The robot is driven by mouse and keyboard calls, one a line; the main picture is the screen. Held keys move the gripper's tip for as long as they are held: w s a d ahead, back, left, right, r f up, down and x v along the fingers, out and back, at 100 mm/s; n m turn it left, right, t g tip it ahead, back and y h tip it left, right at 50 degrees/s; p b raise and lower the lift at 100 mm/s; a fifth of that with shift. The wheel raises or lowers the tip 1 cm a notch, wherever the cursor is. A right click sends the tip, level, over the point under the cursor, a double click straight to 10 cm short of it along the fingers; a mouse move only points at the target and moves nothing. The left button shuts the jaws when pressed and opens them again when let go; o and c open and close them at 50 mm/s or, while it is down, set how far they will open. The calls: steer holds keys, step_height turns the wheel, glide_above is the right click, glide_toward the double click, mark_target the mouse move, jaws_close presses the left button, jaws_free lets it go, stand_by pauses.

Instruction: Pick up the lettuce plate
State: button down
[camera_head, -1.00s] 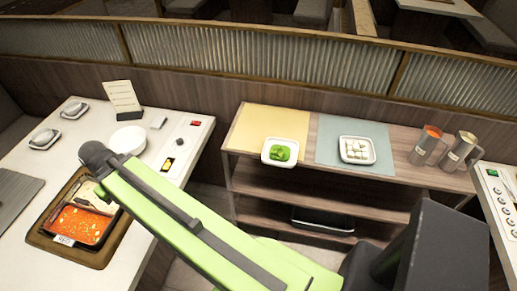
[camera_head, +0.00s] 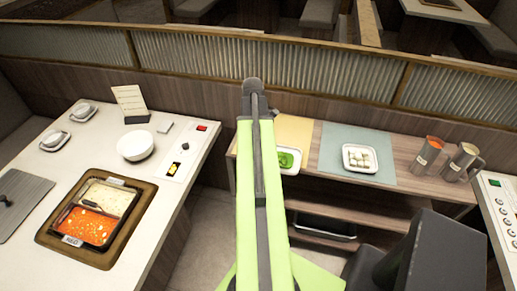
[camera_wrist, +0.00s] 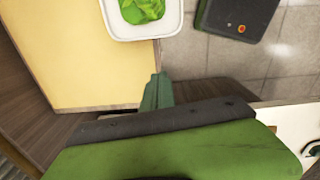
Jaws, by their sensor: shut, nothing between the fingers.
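The lettuce plate is a small white square dish with green leaves (camera_head: 286,159). It sits at the front edge of the yellow mat (camera_head: 293,128) on the wooden shelf unit, and my arm hides its left part in the head view. In the wrist view the lettuce plate (camera_wrist: 172,24) is at the top, cut off by the frame edge, beside the yellow mat (camera_wrist: 75,55). My gripper (camera_wrist: 158,80) is shut and empty, and shows below the plate in the picture, apart from it.
A second white plate with pale cubes (camera_head: 359,158) sits on a blue-grey mat (camera_head: 337,137). Two metal pitchers (camera_head: 428,153) stand to the right. At left, a table holds a hot pot (camera_head: 97,213) and a white bowl (camera_head: 135,146). Floor shows between table and shelf.

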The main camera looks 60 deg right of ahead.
step_height(320, 180, down, 11)
steer(key=b, duration=1)
steer(key=s, duration=0.1)
steer(key=s+d+r+p, duration=0.1)
steer(key=s, duration=0.1)
steer(key=shift+s+d+r, duration=0.25)
steer(key=shift+r, duration=0.1)
